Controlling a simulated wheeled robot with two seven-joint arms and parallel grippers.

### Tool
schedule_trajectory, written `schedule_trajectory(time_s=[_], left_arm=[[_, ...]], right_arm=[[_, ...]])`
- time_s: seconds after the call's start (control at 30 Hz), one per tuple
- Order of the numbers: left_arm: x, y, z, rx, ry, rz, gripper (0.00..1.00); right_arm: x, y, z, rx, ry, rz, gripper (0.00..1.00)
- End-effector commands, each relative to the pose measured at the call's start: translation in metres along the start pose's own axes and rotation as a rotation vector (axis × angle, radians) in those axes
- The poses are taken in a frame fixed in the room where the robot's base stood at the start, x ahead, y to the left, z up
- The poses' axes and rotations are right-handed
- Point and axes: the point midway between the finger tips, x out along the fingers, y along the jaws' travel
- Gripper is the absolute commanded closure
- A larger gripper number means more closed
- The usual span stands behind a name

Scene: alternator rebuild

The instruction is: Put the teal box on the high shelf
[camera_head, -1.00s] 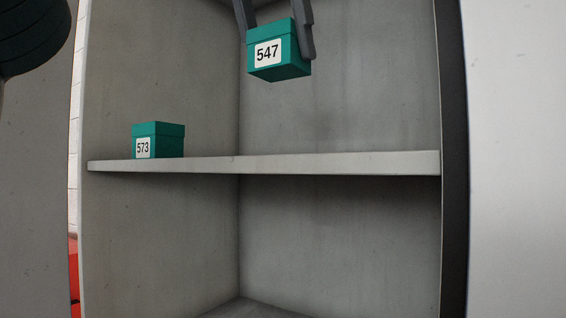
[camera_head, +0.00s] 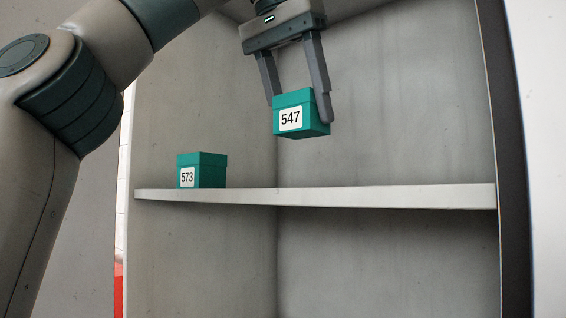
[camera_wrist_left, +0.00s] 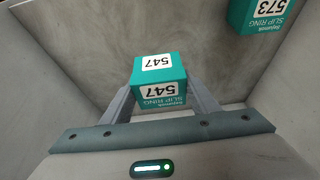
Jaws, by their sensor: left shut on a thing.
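A teal box labelled 547 (camera_head: 301,121) hangs in my left gripper (camera_head: 299,105), slightly tilted, above the shelf (camera_head: 330,197) in the head view. The gripper's two fingers are shut on its sides. There is clear air between the box and the shelf board. In the left wrist view the same box (camera_wrist_left: 159,82) sits between the fingers, with 547 and SLIP RING on its labels. A second teal box, labelled 573 (camera_head: 202,170), stands on the shelf at the left; it also shows in the left wrist view (camera_wrist_left: 262,14). My right gripper is not in view.
The shelf spans a grey cabinet with side walls and a back. The shelf to the right of the 573 box is bare. The right cabinet edge (camera_head: 507,150) is dark. The space under the shelf looks empty.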

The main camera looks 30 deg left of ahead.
Motion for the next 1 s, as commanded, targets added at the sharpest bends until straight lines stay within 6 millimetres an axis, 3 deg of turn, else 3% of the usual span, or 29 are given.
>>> schedule_trajectory(time_s=[0.1, 0.33, 0.83, 1.0], left_arm=[[0.019, -0.023, -0.004, -0.002, -0.004, 0.004, 0.69], [0.042, -0.052, -0.009, -0.002, -0.002, 0.001, 0.69], [0.047, -0.058, -0.010, -0.001, -0.001, 0.000, 0.69], [0.058, -0.059, -0.006, 0.001, -0.005, 0.002, 0.69]], right_arm=[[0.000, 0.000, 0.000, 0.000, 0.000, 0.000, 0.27], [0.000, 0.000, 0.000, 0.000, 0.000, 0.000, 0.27], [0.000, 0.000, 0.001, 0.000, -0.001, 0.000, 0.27], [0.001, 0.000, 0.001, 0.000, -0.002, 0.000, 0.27]])
